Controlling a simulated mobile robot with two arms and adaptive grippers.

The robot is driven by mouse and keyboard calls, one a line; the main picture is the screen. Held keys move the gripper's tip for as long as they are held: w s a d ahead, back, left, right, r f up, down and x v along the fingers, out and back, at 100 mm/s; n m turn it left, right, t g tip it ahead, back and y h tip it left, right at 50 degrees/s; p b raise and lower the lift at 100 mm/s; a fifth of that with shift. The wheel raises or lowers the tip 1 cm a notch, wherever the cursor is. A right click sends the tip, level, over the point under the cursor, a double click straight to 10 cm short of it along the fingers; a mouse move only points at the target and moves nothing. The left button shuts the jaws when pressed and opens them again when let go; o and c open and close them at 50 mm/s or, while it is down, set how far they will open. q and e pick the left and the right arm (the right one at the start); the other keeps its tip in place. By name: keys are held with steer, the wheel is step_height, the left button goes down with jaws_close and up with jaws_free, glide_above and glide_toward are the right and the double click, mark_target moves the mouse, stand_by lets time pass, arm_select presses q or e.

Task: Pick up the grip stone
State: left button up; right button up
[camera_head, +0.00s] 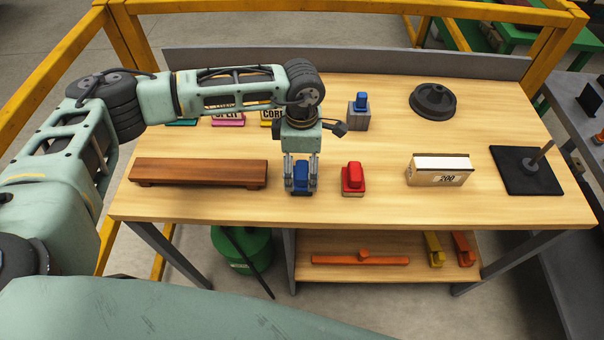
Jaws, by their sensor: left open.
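My left gripper (301,188) points straight down over the front middle of the wooden table, its fingers open on either side of a small blue block (301,177). Whether the fingers touch this block I cannot tell; they and the wrist hide part of it. A red block (353,180) with a raised grip on top stands just to the right, apart from the gripper. A blue piece on a grey cube (357,112) stands farther back. No label shows which of these is the grip stone. My right gripper is not in view.
A long brown wooden board (200,172) lies left of the gripper. A box marked 200 (440,170), a black plate with a rod (520,170) and a black round piece (432,102) stand to the right. Coloured labels (228,119) sit behind my arm.

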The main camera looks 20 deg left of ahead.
mark_target(302, 168)
arm_select(q)
steer(key=shift+d+f+p, duration=0.1)
steer(key=shift+f+p, duration=0.6)
steer(key=shift+f, duration=1.3)
steer(key=shift+c, duration=0.5)
steer(key=c, duration=1.3)
